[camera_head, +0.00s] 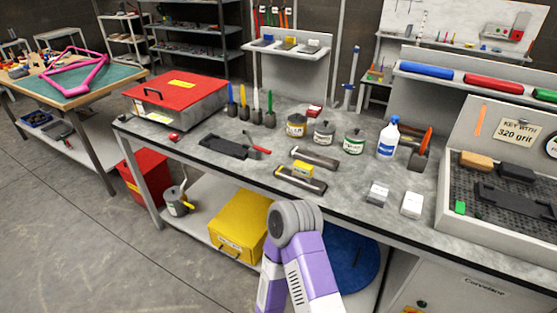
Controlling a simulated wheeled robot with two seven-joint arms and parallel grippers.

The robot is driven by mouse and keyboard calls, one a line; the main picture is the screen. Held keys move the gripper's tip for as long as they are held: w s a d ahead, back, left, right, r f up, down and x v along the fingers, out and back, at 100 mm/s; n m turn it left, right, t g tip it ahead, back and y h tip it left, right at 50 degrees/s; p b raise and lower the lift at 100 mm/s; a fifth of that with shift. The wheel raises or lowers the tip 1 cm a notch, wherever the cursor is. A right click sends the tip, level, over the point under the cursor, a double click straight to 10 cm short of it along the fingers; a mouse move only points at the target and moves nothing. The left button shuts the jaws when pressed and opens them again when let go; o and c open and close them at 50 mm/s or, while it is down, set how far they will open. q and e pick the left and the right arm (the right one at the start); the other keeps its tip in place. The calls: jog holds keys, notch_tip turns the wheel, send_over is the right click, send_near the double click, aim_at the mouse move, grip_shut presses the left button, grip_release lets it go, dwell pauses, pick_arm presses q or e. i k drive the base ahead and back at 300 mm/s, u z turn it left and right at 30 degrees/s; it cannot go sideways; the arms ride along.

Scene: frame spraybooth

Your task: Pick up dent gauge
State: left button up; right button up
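I cannot tell for sure which item is the dent gauge. Small tools lie on the grey workbench (270,137): a flat black piece (224,147) with a red-handled tool (256,146) beside it, a long dark-topped block (315,158), and a similar long block (301,181) with a yellow block (303,169) on it. Two small pale blocks, one grey (377,194) and one white (412,205), sit near the front edge. A purple and white elbow of mine shows at the bottom middle, in front of the bench. Neither gripper is in the picture.
A red-lidded metal box (178,95), several cans, a spray bottle (388,137) and upright coloured tools stand on the bench. A walled grey station (448,205) is at the right. A yellow bin (239,225) sits below. Floor at the left is clear.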

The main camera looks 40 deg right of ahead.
aim_at(304, 171)
jog(key=z, duration=0.45)
jog(key=i, duration=0.85)
jog(key=z, duration=0.65)
